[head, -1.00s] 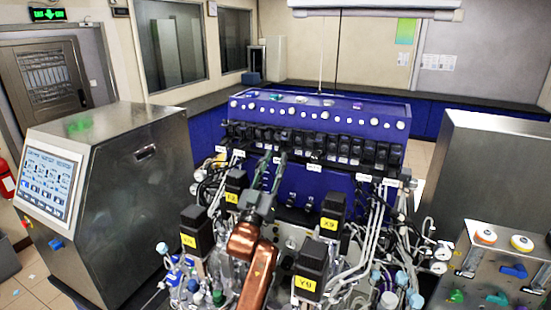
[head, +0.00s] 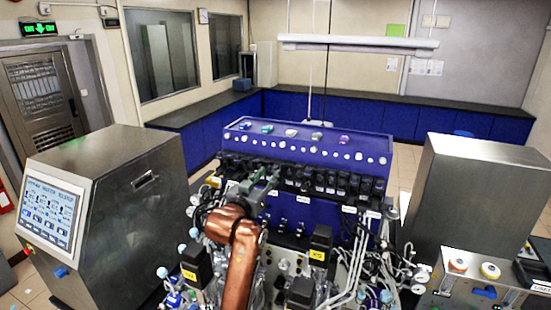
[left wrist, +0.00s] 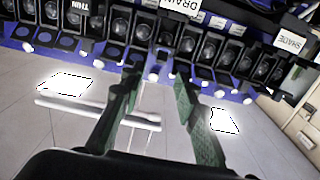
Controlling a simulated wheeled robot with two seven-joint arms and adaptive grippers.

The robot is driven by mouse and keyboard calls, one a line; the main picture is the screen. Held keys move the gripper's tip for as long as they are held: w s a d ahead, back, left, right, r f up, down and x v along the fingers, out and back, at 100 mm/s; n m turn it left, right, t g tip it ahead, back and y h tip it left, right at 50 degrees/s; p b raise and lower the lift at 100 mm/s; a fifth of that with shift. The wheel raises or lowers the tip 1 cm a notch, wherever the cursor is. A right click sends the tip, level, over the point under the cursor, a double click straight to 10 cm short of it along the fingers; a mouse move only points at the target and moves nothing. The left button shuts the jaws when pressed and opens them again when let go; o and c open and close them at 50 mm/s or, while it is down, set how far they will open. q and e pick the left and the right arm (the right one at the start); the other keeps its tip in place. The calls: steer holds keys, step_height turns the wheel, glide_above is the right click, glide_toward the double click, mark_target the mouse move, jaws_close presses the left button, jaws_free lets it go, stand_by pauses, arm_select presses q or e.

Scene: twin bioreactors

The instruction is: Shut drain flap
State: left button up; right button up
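A row of black flap-like units runs along the blue console (head: 310,143) in the head view. In the left wrist view the row (left wrist: 140,28) crosses the top, and a white label reading DRAIN (left wrist: 181,5) is partly cut off at the top edge. Which unit is the drain flap, and how it stands, I cannot tell. My left gripper (head: 268,180) is in front of the left part of the row. In the left wrist view my left gripper (left wrist: 160,82) has its two green-and-black fingers apart with nothing between them. My right gripper is not in view.
Vessel fittings with black motor blocks (head: 302,293), tubes and cables crowd the space below the row. A steel cabinet with a screen (head: 52,213) stands left, another steel cabinet (head: 470,200) right. A SHADE label (left wrist: 290,40) shows in the left wrist view.

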mark_target(275, 167)
arm_select(q)
steer(key=p+x, duration=0.2)
steer(key=x, duration=0.4)
steer(key=shift+p, duration=0.3)
steer(key=shift+x, duration=0.8)
steer(key=shift+f, duration=0.2)
jaws_close()
